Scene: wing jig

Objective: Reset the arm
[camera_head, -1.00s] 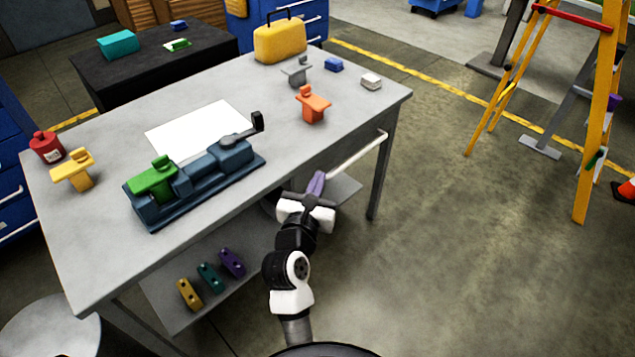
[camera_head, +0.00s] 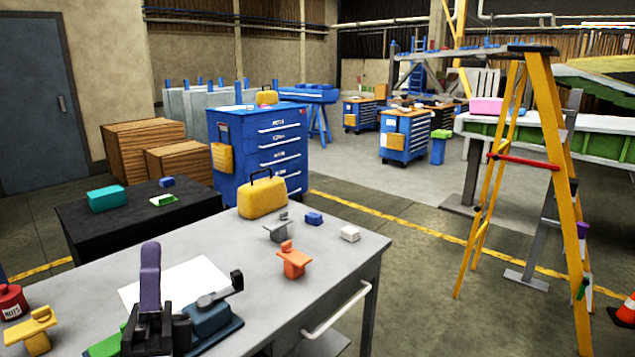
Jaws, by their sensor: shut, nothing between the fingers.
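My gripper (camera_head: 150,262) shows at the lower left, in front of the grey workbench (camera_head: 335,262). Its purple fingers point up and are together, with nothing seen between them. The dark gripper body hides much of the blue fixture (camera_head: 212,322) and most of the green piece (camera_head: 104,346) on it. The fixture's black crank handle (camera_head: 236,281) shows to the right of my gripper. The rest of my arm is out of the picture, below the gripper.
On the bench are a white sheet (camera_head: 190,275), a yellow piece (camera_head: 32,328), a red bottle (camera_head: 11,300), an orange piece (camera_head: 292,262), a grey piece (camera_head: 277,232) and a yellow case (camera_head: 262,198). A yellow ladder (camera_head: 552,170) stands at the right; floor between is clear.

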